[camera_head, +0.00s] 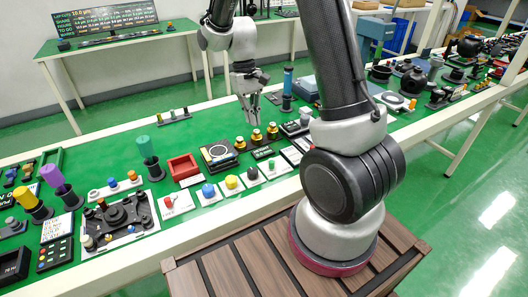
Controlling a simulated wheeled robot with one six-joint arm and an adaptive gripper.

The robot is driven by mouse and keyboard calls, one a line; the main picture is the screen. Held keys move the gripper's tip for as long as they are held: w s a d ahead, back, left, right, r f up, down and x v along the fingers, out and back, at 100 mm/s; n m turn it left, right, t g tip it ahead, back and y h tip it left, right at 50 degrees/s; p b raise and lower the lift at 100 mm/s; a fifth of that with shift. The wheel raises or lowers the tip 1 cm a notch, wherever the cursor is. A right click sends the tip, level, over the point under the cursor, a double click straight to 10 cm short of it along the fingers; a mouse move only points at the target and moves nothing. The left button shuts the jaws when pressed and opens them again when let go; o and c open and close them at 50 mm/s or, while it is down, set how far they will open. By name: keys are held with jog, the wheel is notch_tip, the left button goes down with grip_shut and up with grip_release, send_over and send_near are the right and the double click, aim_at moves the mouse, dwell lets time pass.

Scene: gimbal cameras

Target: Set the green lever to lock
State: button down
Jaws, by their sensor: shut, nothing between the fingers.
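A green cylinder-shaped handle (145,146) stands on a dark base on the green-topped bench, left of the picture's middle, and leans slightly left. It looks like the green lever; no lock marking is readable at this size. My gripper (250,117) points downward over the bench, right of the green lever and clearly apart from it. Its fingers are shut and hold nothing.
A purple handle (53,177) and a yellow handle (24,197) stand left of the green one. A blue upright cylinder (287,80) is right of the gripper.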

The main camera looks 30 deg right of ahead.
aim_at(259, 156)
jog(key=x, duration=1)
jog(key=shift+s, duration=0.1)
jog(key=shift+s+d, duration=0.1)
jog(key=shift+s, duration=1.85)
